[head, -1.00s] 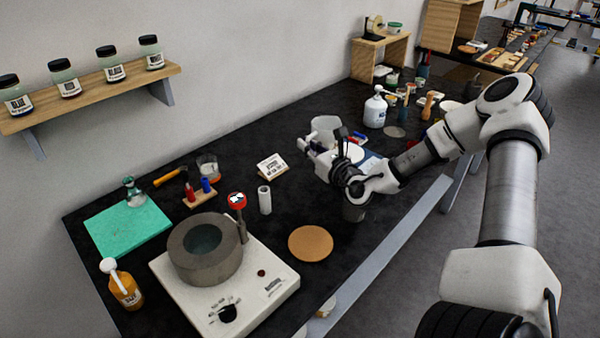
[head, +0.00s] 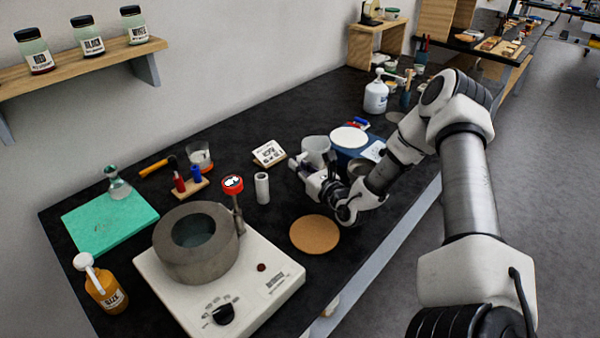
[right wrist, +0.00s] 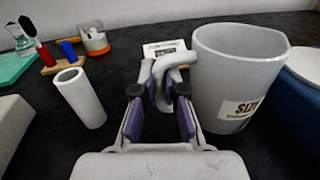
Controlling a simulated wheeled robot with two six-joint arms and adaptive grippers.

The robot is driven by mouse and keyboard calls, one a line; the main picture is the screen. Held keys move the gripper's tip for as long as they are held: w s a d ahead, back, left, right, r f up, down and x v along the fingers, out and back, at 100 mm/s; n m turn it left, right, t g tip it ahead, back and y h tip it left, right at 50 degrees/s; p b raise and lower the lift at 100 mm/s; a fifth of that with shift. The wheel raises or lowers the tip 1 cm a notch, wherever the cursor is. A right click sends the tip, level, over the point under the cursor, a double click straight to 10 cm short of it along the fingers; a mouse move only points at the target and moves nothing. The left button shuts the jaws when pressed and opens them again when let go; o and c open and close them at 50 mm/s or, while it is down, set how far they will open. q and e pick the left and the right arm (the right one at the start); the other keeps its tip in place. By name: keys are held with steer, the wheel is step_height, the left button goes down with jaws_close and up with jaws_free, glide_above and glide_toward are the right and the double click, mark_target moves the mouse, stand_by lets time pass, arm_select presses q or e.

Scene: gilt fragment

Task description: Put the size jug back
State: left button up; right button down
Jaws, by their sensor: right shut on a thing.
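The size jug (head: 316,148) is a grey cup-shaped vessel with a loop handle. In the right wrist view the jug (right wrist: 235,75) is upright at right, its label partly visible. My right gripper (head: 306,172) is shut on the jug's handle, which shows between the purple-padded fingers in the right wrist view (right wrist: 160,92). Whether the jug touches the bench is unclear. The cork mat (head: 315,235) lies bare in front of the gripper. The hot plate (head: 270,285) carries a thick grey ring-shaped pot (head: 190,262) at left. My left gripper is not in view.
A white tube (head: 262,188), a small card (head: 269,153) and a rack of red and blue vials (head: 187,190) stand left of the jug. A blue box (head: 352,149) with a white round top stands close right. An amber bottle (head: 108,290) stands at front left.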

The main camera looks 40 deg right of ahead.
steer(key=shift+f, duration=0.95)
steer(key=shift+w+f, duration=0.15)
steer(key=shift+f, duration=0.05)
steer(key=shift+f+b, duration=0.1)
steer(key=shift+b, duration=0.25)
steer(key=c, duration=1.2)
jaws_free()
steer(key=shift+c, duration=0.2)
